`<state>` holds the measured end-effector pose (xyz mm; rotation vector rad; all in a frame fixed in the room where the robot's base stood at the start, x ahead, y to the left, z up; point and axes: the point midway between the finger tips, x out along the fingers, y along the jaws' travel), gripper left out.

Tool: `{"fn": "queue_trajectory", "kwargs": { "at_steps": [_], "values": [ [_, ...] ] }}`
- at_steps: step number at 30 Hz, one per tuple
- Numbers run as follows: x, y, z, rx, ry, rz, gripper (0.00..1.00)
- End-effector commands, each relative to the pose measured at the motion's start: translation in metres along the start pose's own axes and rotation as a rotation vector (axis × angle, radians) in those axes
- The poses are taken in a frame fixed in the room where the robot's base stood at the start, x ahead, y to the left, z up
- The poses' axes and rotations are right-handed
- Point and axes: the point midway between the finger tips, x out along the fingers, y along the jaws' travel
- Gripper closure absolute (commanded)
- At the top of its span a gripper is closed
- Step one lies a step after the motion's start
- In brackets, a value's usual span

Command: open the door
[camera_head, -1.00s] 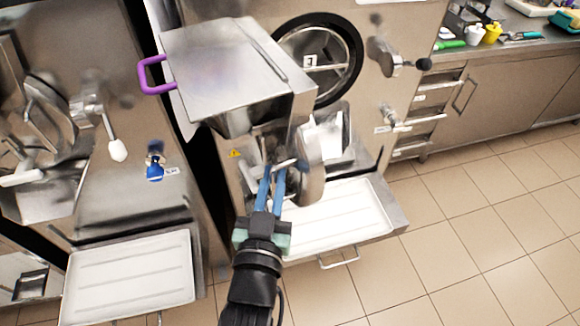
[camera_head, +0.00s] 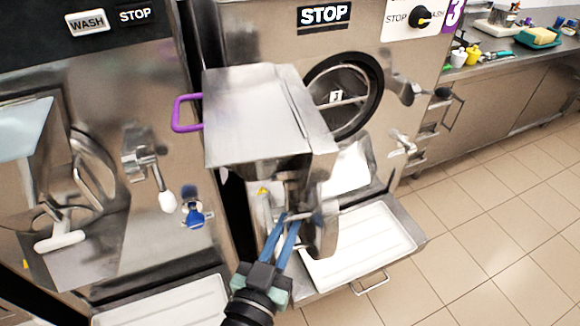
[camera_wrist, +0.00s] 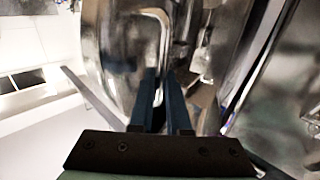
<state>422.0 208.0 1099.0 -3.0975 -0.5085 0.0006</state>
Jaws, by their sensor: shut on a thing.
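The freezer door is a boxy metal assembly (camera_head: 255,125) with a purple handle (camera_head: 184,113) on its left side. It stands swung out from the machine front, to the left of the round dark-rimmed opening (camera_head: 343,97). My gripper (camera_head: 297,218) is below the box, its blue fingers shut on a thin metal handle beside the rounded metal plate (camera_head: 326,230) under the door. In the wrist view the fingers (camera_wrist: 160,85) reach a shiny bent bar (camera_wrist: 165,30) against curved metal. The exact contact is blurred and partly hidden.
A white drip tray (camera_head: 365,245) on a metal shelf sits below the opening. Another machine with a white-tipped lever (camera_head: 167,200) and blue knob (camera_head: 194,215) stands left. Tiled floor (camera_head: 500,235) is clear at right. A counter (camera_head: 500,45) with small items runs behind.

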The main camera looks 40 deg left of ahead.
Motion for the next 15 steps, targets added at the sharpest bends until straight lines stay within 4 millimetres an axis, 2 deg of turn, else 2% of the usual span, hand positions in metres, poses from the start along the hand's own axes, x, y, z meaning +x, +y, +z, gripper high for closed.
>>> {"fn": "queue_trajectory", "kwargs": {
  "at_steps": [1, 13, 14, 15],
  "values": [
    [0.0008, -0.0038, -0.0064, 0.0, 0.016, -0.008, 1.0],
    [0.0008, -0.0042, -0.0073, 0.0, 0.018, -0.008, 1.0],
    [0.0008, -0.0042, -0.0072, 0.0, 0.018, -0.008, 0.8],
    [0.0008, -0.004, -0.0068, 0.0, 0.017, -0.008, 0.73]
  ]
}}
